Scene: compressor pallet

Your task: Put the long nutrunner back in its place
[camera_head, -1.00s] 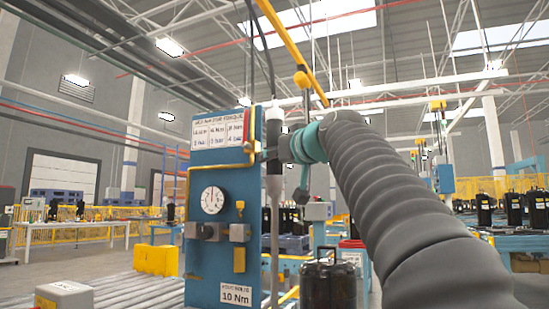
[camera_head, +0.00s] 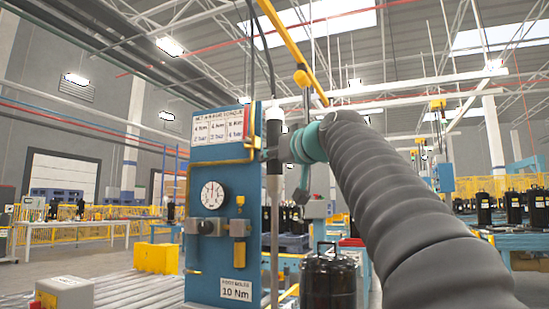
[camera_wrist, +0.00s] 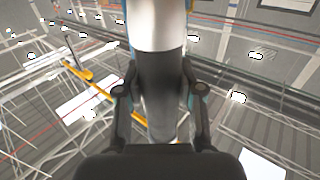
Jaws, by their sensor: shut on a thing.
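The long nutrunner (camera_head: 274,180) stands upright in the head view, with a pale band near its top, a dark body and a long grey shaft running down. My gripper (camera_head: 284,149) is shut around its dark body from the right. In the wrist view my gripper (camera_wrist: 160,88) has one finger on each side of the nutrunner (camera_wrist: 158,75), whose silvery part shows at the top. The nutrunner overlaps the right edge of the blue tool panel (camera_head: 196,262) in the head view. Whether it touches the panel, and where its holder is, I cannot tell.
The panel carries a round gauge (camera_head: 212,195), valves and a 10 Nm label (camera_head: 236,289). A roller conveyor (camera_head: 135,290) runs at lower left, with a yellow bin (camera_head: 156,257) beyond. A black compressor (camera_head: 329,281) stands right of the nutrunner shaft. A yellow overhead bar (camera_head: 290,48) slants above.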

